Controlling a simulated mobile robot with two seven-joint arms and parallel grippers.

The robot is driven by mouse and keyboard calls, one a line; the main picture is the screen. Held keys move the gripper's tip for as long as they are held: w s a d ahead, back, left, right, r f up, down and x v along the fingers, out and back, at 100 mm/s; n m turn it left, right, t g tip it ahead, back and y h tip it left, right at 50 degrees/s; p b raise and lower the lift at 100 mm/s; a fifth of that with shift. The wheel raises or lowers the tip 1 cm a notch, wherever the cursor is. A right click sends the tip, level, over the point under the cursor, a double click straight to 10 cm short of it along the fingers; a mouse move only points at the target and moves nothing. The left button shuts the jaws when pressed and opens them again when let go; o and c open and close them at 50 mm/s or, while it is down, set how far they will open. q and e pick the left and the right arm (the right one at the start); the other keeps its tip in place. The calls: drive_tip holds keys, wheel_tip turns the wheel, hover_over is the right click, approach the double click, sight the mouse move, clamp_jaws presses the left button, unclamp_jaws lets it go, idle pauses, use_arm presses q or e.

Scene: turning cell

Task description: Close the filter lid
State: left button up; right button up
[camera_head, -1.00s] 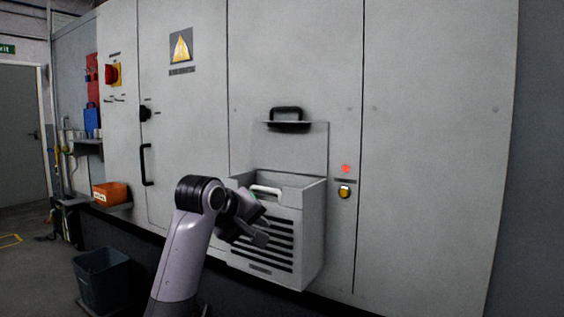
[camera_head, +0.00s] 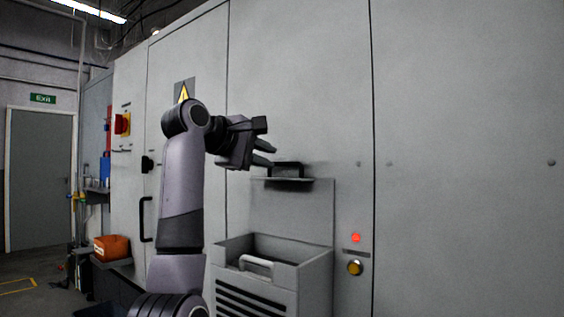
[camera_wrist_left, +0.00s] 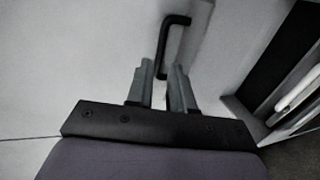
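The filter lid (camera_head: 290,212) is a grey panel standing raised and upright behind the open filter box (camera_head: 316,275). A black bar handle (camera_head: 288,166) is at its top edge. My left gripper (camera_head: 268,153) is just left of the handle, with its fingers pointing toward it. In the left wrist view, the left gripper's fingers (camera_wrist_left: 162,68) are parted and empty. My right gripper is not seen.
A red light (camera_head: 356,238) and a yellow button (camera_head: 355,268) are on the cabinet right of the box. A black door handle (camera_head: 145,219) and an orange bin (camera_head: 111,247) are to the left.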

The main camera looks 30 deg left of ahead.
sight(283, 164)
use_arm(q)
drive_tip(key=shift+p+x, duration=0.3)
drive_tip(key=shift+x, duration=2.25)
clamp_jaws()
